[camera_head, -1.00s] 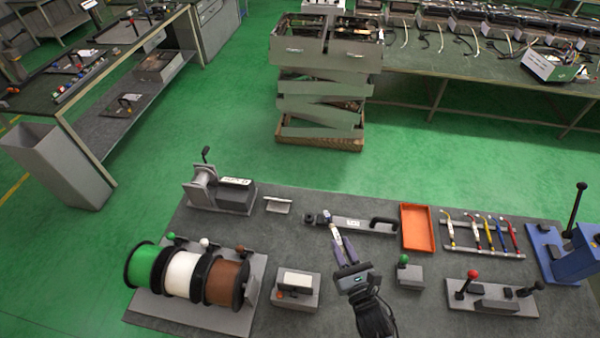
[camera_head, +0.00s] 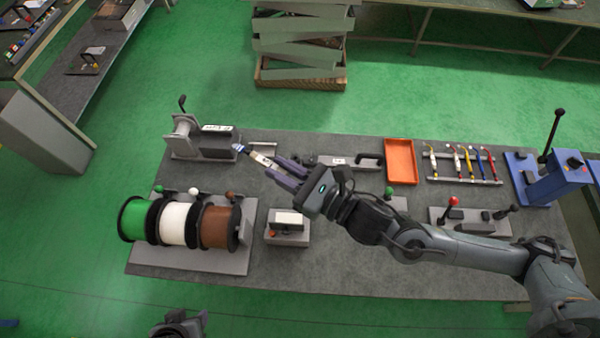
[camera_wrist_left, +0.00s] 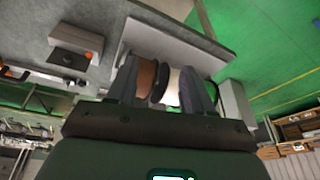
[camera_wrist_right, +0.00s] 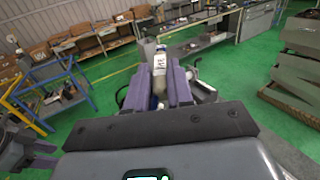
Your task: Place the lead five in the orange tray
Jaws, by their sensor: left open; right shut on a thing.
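My right gripper (camera_head: 273,165) is shut on a slim white labelled piece (camera_head: 260,159) with a blue end. It holds the piece above the table, near the crank machine at the back left. In the right wrist view the white piece (camera_wrist_right: 160,65) stands out between the purple fingers. I cannot read its label or tell whether it is lead five. The orange tray (camera_head: 401,161) lies empty at the back of the table, to the right of this gripper. My left gripper (camera_head: 185,325) is open and empty off the table's front; its fingers also show in the left wrist view (camera_wrist_left: 165,90).
A rack (camera_head: 465,180) with several coloured leads stands right of the tray. A grey bar tool (camera_head: 340,162) lies left of it. Green, white and brown spools (camera_head: 220,228) sit at the left, the crank machine (camera_head: 185,140) behind them. A blue press (camera_head: 550,185) stands far right.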

